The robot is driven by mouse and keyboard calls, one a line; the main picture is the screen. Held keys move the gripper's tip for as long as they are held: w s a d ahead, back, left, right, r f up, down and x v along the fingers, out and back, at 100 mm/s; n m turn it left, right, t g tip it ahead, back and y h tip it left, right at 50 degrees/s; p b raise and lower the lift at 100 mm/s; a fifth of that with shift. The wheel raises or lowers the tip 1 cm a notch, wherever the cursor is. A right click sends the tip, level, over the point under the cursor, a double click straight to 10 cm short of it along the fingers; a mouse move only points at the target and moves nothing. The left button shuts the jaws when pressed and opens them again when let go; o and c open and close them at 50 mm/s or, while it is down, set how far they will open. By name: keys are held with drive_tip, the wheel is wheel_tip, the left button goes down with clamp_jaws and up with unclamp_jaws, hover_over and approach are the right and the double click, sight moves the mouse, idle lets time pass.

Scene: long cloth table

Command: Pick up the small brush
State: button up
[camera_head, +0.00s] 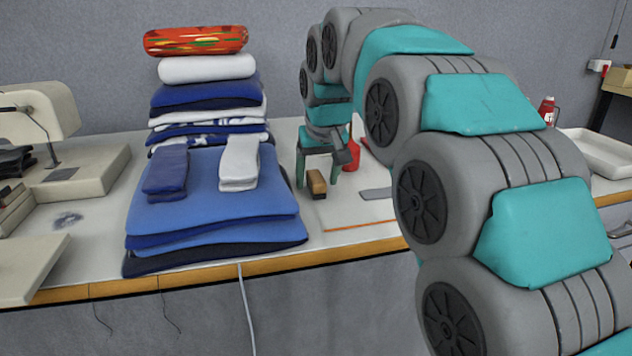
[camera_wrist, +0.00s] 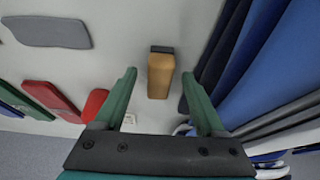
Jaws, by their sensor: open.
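The small brush (camera_head: 316,184) has a tan wooden body and a dark end, and it rests on the white table top just right of the folded cloth stack. It also shows in the wrist view (camera_wrist: 160,76), at the upper middle with its dark end away from the gripper's base. My gripper (camera_head: 318,170) is open and pointed down over the brush. In the wrist view its two green fingers appear on either side of the brush, with visible gaps. I cannot tell exactly how high the fingertips are above the table.
A tall stack of blue and white folded cloths (camera_head: 215,190) stands close beside my gripper. A red bottle (camera_head: 352,154) stands on the other side, with a flat grey piece (camera_head: 377,194) nearby. A sewing machine (camera_head: 80,175) is at left, a white tray (camera_head: 597,154) at right.

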drive_tip(key=shift+w+f, duration=0.25)
drive_tip(key=shift+f, duration=0.3)
drive_tip(key=shift+c, duration=0.2)
clamp_jaws()
